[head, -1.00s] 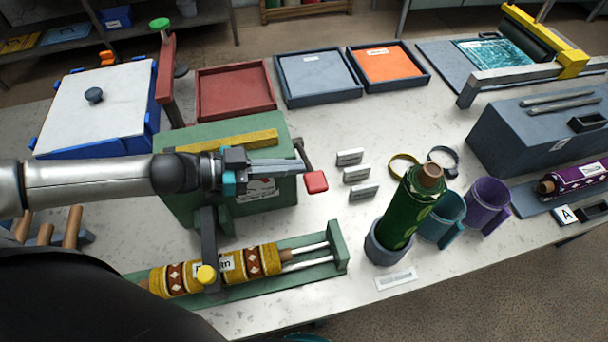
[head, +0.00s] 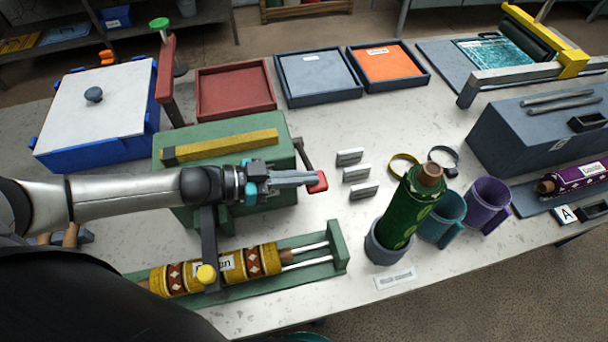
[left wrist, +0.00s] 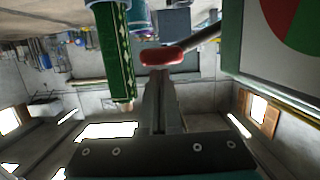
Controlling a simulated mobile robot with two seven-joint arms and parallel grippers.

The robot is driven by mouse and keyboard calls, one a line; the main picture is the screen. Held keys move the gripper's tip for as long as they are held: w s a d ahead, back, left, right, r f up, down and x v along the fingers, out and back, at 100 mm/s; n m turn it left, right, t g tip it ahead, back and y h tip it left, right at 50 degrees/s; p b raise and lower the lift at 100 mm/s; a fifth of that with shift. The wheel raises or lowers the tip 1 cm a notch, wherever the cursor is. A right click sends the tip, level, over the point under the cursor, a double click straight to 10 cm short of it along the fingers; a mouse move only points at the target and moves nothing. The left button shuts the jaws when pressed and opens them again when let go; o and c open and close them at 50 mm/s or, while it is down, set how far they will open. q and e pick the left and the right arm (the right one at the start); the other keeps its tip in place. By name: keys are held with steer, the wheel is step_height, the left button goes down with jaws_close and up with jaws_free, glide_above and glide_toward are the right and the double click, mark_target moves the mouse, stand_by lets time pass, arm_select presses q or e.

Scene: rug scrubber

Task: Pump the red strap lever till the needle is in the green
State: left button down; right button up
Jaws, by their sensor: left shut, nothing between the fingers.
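The lever's red grip (head: 318,182) sits at the end of a dark arm (head: 302,153) on the right side of the green box (head: 240,130). My left gripper (head: 312,178) is shut and empty, reaching across the front of the box. Its tips overlap the red grip in the head view; I cannot tell whether they touch. In the left wrist view the red grip (left wrist: 162,57) lies just beyond the shut fingers (left wrist: 160,88). The gauge (left wrist: 295,22) shows red and green areas at the upper right there. Its needle is not visible. My right gripper is out of view.
A green bottle (head: 405,215) stands in a grey holder to the right, near teal and purple mugs (head: 483,202). Small grey blocks (head: 357,174) stand right of the lever. A yellow patterned roll (head: 215,268) lies in a green rack in front.

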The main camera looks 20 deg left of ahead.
arm_select(q)
steer(key=shift+s+d+f+m+t+b, duration=0.2)
steer(key=shift+s+f+m+b, duration=0.1)
steer(key=shift+f, duration=0.35)
steer(key=shift+s+d+f+m+t+b, duration=0.1)
steer(key=shift+s+d+f+m+b, duration=0.15)
steer(key=shift+f, duration=0.35)
step_height(320, 180, down, 8)
steer(key=s+m+b, duration=0.1)
steer(key=m+b, duration=0.1)
steer(key=b, duration=0.2)
steer(key=shift+d+t+y+b, duration=0.2)
steer(key=shift+t+y+b, duration=0.15)
steer(key=shift+t+y, duration=0.05)
steer(key=shift+s+m, duration=0.1)
steer(key=shift+m, duration=0.15)
step_height(320, 180, up, 21)
steer(key=p, duration=0.3)
steer(key=shift+f+p, duration=0.2)
steer(key=shift+p, duration=0.2)
steer(key=shift+d, duration=0.1)
